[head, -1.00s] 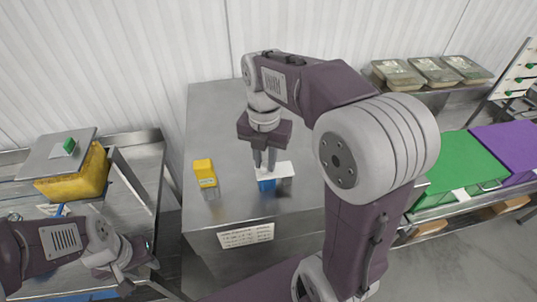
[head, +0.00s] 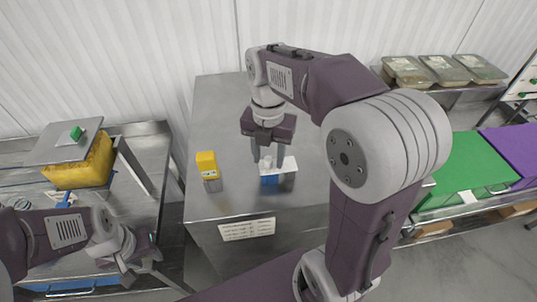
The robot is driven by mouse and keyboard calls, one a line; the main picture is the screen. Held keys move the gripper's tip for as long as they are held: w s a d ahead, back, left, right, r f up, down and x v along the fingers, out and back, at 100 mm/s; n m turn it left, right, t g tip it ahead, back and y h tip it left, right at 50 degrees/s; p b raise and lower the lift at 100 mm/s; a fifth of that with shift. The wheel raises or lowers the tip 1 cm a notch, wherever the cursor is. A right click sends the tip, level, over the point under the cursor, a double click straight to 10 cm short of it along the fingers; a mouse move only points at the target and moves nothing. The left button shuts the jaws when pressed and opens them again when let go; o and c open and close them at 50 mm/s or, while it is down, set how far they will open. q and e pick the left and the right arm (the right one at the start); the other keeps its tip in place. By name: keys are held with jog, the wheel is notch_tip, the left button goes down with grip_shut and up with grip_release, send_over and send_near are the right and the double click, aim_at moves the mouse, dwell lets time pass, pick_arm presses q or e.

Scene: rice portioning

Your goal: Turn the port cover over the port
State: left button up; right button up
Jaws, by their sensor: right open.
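A blue block (head: 270,180) stands on the metal table, with a white plate-like cover (head: 288,165) across its top. The cover reaches out past the block's right side. A small pale knob (head: 266,162) rises from the cover's left part. My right gripper (head: 267,157) points down over the knob, open, with its fingers on either side of it. I cannot tell whether they touch it. The port opening itself is not visible. My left gripper (head: 138,268) hangs low at the left, away from the block; its jaw opening is unclear.
A yellow-topped box (head: 206,164) stands left of the block on the metal table (head: 225,115). A yellow container (head: 85,172) under a grey lid is at far left. A green bin lid (head: 465,165) and lidded trays (head: 445,70) are at right. The table behind the block is clear.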

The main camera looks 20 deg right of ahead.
aim_at(268, 159)
notch_tip(268, 159, up, 9)
dwell(0.4)
